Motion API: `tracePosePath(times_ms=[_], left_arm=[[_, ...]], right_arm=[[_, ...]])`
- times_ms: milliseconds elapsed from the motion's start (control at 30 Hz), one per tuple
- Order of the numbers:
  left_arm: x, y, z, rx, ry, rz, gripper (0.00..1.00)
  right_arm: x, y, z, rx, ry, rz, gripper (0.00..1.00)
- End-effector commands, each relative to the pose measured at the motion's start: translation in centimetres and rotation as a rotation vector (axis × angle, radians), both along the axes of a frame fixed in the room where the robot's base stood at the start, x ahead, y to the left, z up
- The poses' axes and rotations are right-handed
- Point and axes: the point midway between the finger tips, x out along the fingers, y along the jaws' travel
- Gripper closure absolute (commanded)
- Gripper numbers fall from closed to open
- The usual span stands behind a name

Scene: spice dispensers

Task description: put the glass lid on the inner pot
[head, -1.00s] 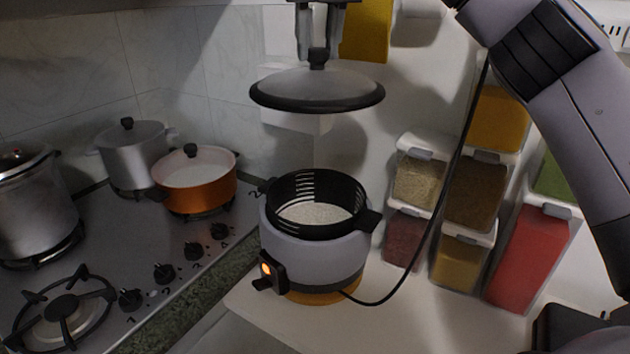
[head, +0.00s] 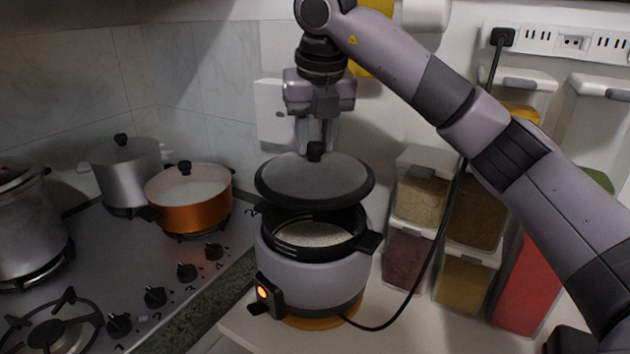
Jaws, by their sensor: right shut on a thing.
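The glass lid (head: 312,183), round with a dark rim and a black knob, hangs just above the cooker. My right gripper (head: 315,147) points down and is shut on the lid's knob. The black inner pot (head: 290,243) sits in the grey cooker body (head: 315,276), with white rice-like grains inside and a side handle at the right. The lid covers the back of the pot's opening in this view; a gap shows at the front. My left gripper is not in view.
A power cord (head: 428,262) runs from the cooker up to the wall socket strip (head: 565,42). Spice containers (head: 463,280) stand close at the right. An orange pan (head: 190,212) and a steel pot (head: 122,180) stand on the stove at the left.

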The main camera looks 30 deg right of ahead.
Motion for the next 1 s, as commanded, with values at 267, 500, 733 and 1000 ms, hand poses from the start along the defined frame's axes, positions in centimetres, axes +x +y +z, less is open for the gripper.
tracePosePath(times_ms=[267,500,733,1000], left_arm=[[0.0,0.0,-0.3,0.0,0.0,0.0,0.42],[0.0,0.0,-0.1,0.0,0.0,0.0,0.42],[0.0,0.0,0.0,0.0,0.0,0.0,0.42],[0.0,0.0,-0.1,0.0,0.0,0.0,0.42]], right_arm=[[0.0,0.0,-3.4,0.0,-0.001,0.001,1.0],[0.0,-0.1,-6.2,0.0,0.002,-0.001,1.0],[0.0,0.0,-7.4,0.0,-0.001,-0.001,1.0],[0.0,0.0,-7.5,0.0,0.002,0.0,0.42]])
